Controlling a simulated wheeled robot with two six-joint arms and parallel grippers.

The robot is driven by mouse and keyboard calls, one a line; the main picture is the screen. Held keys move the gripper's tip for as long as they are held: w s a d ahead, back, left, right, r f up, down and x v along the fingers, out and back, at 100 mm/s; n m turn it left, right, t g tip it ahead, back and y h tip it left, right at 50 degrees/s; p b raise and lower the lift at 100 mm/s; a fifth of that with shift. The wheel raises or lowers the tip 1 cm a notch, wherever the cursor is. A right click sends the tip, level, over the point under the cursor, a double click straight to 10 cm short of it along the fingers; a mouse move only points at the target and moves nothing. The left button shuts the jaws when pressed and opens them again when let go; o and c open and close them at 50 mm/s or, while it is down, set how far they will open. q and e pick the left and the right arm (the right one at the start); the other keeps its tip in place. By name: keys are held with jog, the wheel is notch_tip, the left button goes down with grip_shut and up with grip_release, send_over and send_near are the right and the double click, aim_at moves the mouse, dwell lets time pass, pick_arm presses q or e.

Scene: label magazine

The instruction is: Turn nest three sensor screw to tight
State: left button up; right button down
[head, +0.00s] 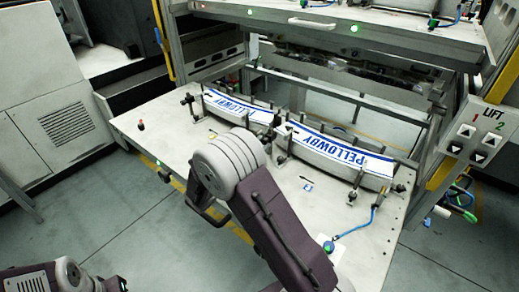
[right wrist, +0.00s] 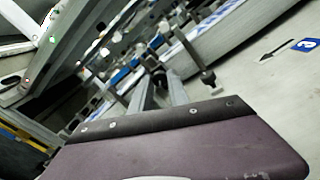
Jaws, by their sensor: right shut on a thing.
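Nest three (head: 335,165) is the right-hand curved nest on the table, with a white and blue PELLOWBY label (head: 338,150) in it. Its blue "3" tag and arrow (head: 308,186) lie in front; the tag also shows in the right wrist view (right wrist: 306,45). My right gripper (right wrist: 158,82) is shut at the left end of this nest, on the sensor screw. The screw itself is hard to make out among dark, blurred fittings. In the head view my right arm's rounded joint hides most of the gripper. My left gripper is out of view.
A second labelled nest (head: 240,108) stands to the left, with clamps and posts around it. A post with a dark foot (right wrist: 208,78) is close beside my fingers. A blue cable (head: 358,228) runs at the right. The table's front left (head: 150,125) is mostly clear.

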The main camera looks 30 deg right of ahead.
jog(key=m+b, duration=0.2)
jog(key=m, duration=0.1)
jog(key=shift+f, duration=0.15)
jog(key=shift+m+b, duration=0.5)
jog(key=shift+b, duration=0.1)
jog(key=c, duration=1.3)
grip_release()
jog(key=shift+o, duration=0.2)
jog(key=p+v, duration=0.1)
jog(key=v, duration=0.7)
jog(key=shift+a+p, duration=0.15)
jog(key=shift+p, duration=0.15)
jog(key=shift+s+a, duration=0.25)
jog(key=shift+a, duration=0.1)
